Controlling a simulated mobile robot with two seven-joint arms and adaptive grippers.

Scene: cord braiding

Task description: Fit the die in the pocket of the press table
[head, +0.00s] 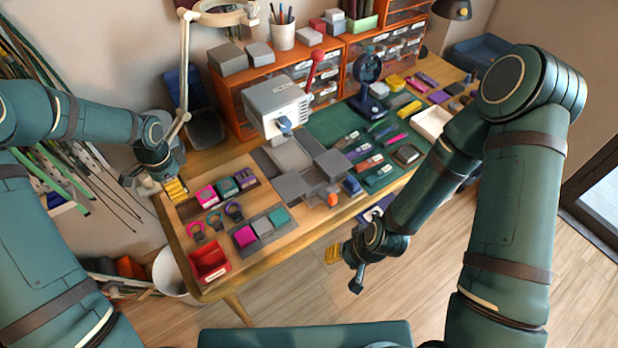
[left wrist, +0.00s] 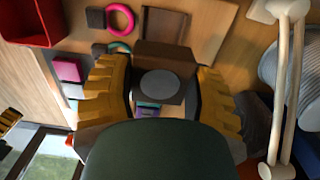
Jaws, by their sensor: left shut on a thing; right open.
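My left gripper (head: 176,190) is at the left end of the table, beside the dark rack of coloured blocks. In the left wrist view its yellow fingers (left wrist: 160,92) are shut on a dark brown block with a round grey face (left wrist: 160,84), which appears to be the die. The block is hidden in the head view. The grey press (head: 277,105) with a red-knobbed lever stands mid-table, well to the right of this gripper. Its grey press table (head: 310,178) is in front; I cannot make out the pocket. My right gripper (head: 345,266) is open and empty off the table's front edge.
Coloured blocks sit in a dark rack (head: 228,189) and on a grey tray (head: 264,246). Coloured rings (head: 214,218) and a red bin (head: 208,260) are near the left front. A lamp arm (head: 186,70) rises near my left gripper. Tools cover the green mat (head: 340,122).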

